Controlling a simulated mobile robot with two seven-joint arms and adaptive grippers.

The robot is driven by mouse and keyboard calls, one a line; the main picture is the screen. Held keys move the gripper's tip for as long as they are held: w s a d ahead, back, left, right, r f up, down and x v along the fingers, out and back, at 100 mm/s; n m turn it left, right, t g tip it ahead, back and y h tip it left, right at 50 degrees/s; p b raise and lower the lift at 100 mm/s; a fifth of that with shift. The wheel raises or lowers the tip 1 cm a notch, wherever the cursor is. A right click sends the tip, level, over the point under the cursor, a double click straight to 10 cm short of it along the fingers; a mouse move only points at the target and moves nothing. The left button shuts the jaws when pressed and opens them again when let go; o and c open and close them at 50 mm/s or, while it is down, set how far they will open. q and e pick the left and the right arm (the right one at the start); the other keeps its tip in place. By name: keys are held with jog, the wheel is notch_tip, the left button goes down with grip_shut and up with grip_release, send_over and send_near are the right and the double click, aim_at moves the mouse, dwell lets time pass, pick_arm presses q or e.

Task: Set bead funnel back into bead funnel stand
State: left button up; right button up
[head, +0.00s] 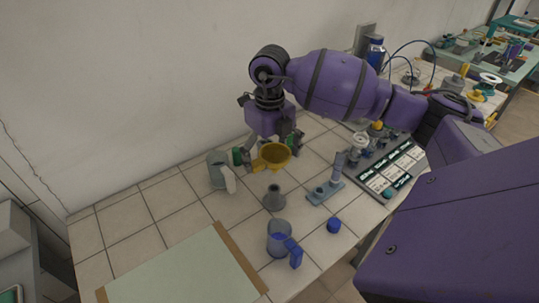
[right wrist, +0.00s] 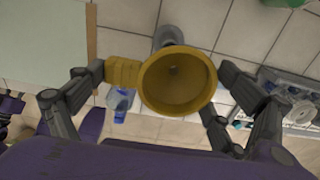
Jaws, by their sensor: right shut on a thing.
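The yellow bead funnel (head: 274,155) is in my right gripper (head: 270,160), above the back part of the tiled bench. In the right wrist view the funnel (right wrist: 178,80) shows its round open mouth, with a blocky yellow tab on its left side by one finger. The right gripper's fingers (right wrist: 165,95) stand on both sides of it. A grey conical piece (head: 274,198) stands on the bench just in front of and below the funnel, apart from it. I cannot tell surely whether this is the funnel stand. My left gripper is not in view.
A white and grey bottle (head: 219,172) stands left of the funnel. A pale green mat (head: 185,272) lies front left; a loaded tray (head: 372,188) stands right. The wall is close behind.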

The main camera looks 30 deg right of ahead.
jog(key=shift+f+b, duration=0.35)
jog(key=shift+f, duration=0.6)
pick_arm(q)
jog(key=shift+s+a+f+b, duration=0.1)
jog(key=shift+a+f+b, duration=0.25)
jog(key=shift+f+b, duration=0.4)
pick_arm(e)
notch_tip(320, 180, down, 4)
jog(key=shift+f, duration=0.1)
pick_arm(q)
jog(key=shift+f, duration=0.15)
pick_arm(e)
jog(key=shift+f, duration=0.15)
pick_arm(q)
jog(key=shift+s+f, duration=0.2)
pick_arm(e)
jog(key=shift+f, duration=0.35)
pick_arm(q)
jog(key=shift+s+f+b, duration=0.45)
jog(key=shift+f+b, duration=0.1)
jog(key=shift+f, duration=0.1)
pick_arm(e)
jog(key=shift+f, duration=1.05)
jog(key=o, duration=1)
